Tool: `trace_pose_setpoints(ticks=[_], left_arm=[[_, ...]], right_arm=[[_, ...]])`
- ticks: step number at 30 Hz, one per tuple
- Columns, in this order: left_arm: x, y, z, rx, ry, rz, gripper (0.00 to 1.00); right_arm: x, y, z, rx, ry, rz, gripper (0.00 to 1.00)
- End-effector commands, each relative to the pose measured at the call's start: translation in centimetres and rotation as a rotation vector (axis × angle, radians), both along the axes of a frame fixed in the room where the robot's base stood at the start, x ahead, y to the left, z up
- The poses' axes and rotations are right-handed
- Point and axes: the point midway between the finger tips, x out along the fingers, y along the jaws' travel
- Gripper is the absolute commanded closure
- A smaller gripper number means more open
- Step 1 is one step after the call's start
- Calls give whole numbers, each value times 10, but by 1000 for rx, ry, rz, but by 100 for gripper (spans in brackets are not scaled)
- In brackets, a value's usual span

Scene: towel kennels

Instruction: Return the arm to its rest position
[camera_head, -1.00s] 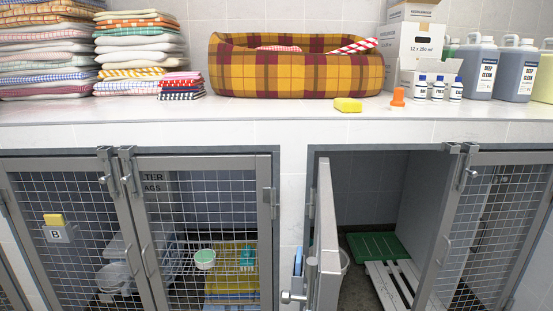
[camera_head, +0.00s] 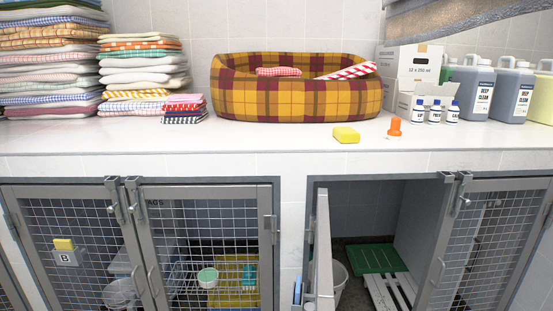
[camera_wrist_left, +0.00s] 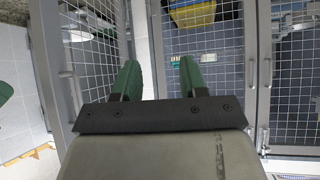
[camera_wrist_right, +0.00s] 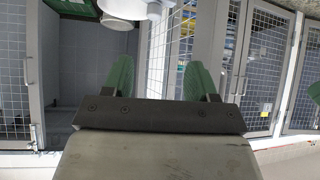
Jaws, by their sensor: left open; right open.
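My left gripper (camera_wrist_left: 158,80) shows in the left wrist view with its two green fingers apart and nothing between them. Mesh kennel doors (camera_wrist_left: 200,45) lie beyond it. My right gripper (camera_wrist_right: 155,80) shows in the right wrist view, also with green fingers apart and empty. An open kennel door and a dark kennel opening (camera_wrist_right: 85,70) lie beyond it. Neither gripper nor arm shows in the head view.
The left mesh doors (camera_head: 205,235) are shut. The counter (camera_head: 270,135) holds folded towels (camera_head: 45,65), a plaid pet bed (camera_head: 300,98), a yellow sponge (camera_head: 346,134) and bottles (camera_head: 520,95).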

Motion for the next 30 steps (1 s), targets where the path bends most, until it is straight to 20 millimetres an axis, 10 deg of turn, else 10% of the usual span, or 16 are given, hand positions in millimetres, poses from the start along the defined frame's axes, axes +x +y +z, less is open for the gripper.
trace_pose_setpoints(ticks=[9,18,30], left_arm=[[-108,27,-85,85,387,5,57],[-248,60,-110,151,683,9,57],[-285,68,-115,168,753,10,57]], right_arm=[[-108,-27,-85,-85,387,-5,42],[-247,-60,-110,-151,683,-9,42],[-285,-68,-115,-167,753,-10,42]])
